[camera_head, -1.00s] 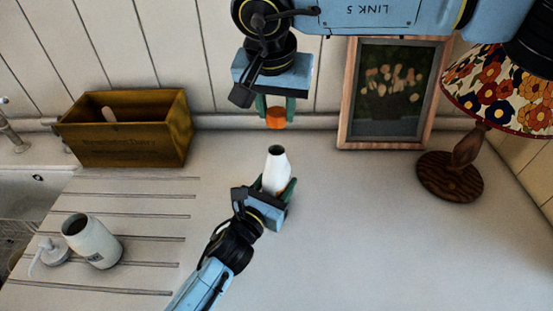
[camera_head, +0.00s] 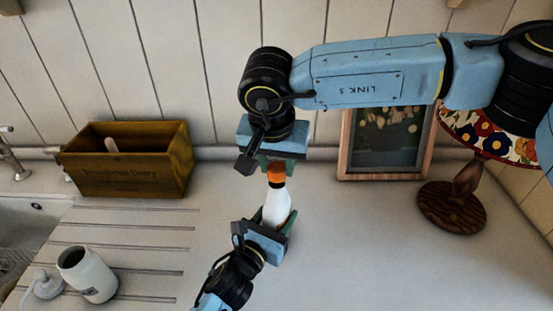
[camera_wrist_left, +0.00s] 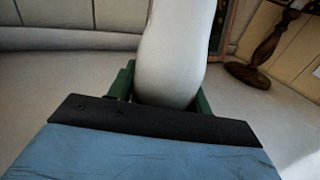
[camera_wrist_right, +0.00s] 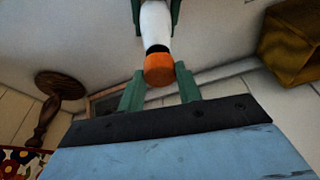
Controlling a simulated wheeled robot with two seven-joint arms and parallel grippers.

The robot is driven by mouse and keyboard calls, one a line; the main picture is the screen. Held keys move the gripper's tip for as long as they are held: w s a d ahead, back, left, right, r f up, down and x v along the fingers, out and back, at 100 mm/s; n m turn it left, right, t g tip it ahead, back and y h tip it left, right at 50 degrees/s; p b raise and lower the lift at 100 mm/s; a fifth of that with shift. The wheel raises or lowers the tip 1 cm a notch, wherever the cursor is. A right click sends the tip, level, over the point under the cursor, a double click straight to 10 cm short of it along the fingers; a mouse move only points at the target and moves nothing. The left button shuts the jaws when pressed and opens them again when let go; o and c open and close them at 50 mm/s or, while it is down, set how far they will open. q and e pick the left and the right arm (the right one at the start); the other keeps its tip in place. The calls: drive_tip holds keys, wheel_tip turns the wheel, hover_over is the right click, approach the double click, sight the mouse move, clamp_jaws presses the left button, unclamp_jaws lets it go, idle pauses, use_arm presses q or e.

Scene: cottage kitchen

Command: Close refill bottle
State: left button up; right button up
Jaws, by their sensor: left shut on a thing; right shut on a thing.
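The white refill bottle (camera_head: 277,210) stands roughly upright over the counter, mouth end up. My left gripper (camera_head: 275,217) is shut around its body; the left wrist view also shows the bottle (camera_wrist_left: 175,55) between the green fingers. The orange cap (camera_head: 275,171) is at the top of the bottle, held by my right gripper (camera_head: 275,165) from above. In the right wrist view the cap (camera_wrist_right: 159,70) lies between the fingertips, in line with the bottle. A dark band shows between cap and white body; I cannot tell whether the cap is seated.
A white open dispenser bottle (camera_head: 88,276) and a loose pump head (camera_head: 42,287) are on the grooved drainer at left. A wooden box (camera_head: 130,165), a picture frame (camera_head: 346,150) and a lamp (camera_head: 452,208) stand along the back. The right-hand counter is clear.

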drive_tip(key=shift+f, duration=0.5)
drive_tip(key=shift+f, duration=0.55)
